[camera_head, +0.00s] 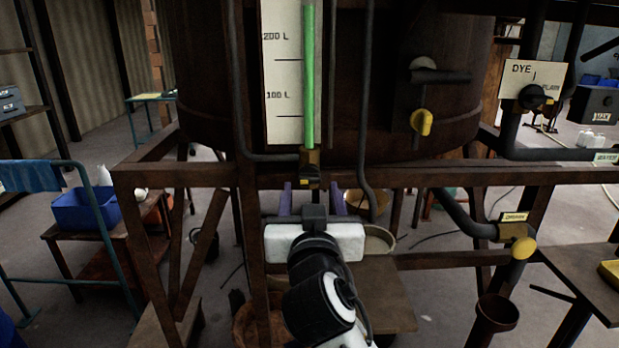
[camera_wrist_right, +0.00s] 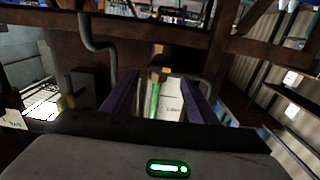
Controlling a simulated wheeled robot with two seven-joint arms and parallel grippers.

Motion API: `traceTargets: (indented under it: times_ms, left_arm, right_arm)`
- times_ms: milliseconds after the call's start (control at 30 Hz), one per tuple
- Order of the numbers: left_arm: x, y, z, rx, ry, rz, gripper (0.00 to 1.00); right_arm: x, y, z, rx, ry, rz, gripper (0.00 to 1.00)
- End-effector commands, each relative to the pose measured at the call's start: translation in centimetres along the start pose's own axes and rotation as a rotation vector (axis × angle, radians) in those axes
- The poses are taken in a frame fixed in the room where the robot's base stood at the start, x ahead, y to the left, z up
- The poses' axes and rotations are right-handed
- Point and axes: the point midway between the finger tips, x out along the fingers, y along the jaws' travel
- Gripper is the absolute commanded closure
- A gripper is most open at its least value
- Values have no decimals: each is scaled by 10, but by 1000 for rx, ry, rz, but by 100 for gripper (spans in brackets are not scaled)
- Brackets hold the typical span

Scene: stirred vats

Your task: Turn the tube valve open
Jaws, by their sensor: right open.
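The tube valve (camera_head: 310,172) is a small brass fitting with a dark and yellow handle part, at the foot of the upright sight tube (camera_head: 309,80) with green liquid. The valve also shows in the wrist view (camera_wrist_right: 158,72), with the green tube (camera_wrist_right: 153,100) beside it. My right gripper (camera_head: 312,190) is open, its two purple fingers pointing at the valve from just below and in front. In the wrist view, the valve appears between and just beyond the fingertips (camera_wrist_right: 160,84). I see no contact. My left gripper is not in view.
The sight tube's scale board (camera_head: 283,95) is fixed to the brown vat (camera_head: 375,80). A wooden frame beam (camera_head: 440,176) runs at valve height. Pipes flank the tube. A yellow-knobbed drain valve (camera_head: 522,247) and a dye valve (camera_head: 531,96) are on the right.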

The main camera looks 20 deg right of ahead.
Motion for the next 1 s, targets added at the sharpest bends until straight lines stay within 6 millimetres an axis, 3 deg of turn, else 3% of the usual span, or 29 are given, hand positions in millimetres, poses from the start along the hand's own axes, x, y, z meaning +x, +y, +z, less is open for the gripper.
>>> traceTargets:
  times_ms: [100, 300, 633, 867, 1000]
  left_arm:
    - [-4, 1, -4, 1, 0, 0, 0]
    - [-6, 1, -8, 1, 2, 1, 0]
    - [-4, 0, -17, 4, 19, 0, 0]
    - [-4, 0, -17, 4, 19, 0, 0]
    - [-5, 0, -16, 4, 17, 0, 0]
  right_arm:
    - [21, 1, -2, -3, 1, 2, 47]
    - [41, 0, 0, -1, 0, 0, 47]
    - [44, 0, 1, 0, 0, -1, 47]
    - [44, 0, 1, 0, 0, -1, 86]
    - [44, 0, 1, -3, -1, -1, 88]
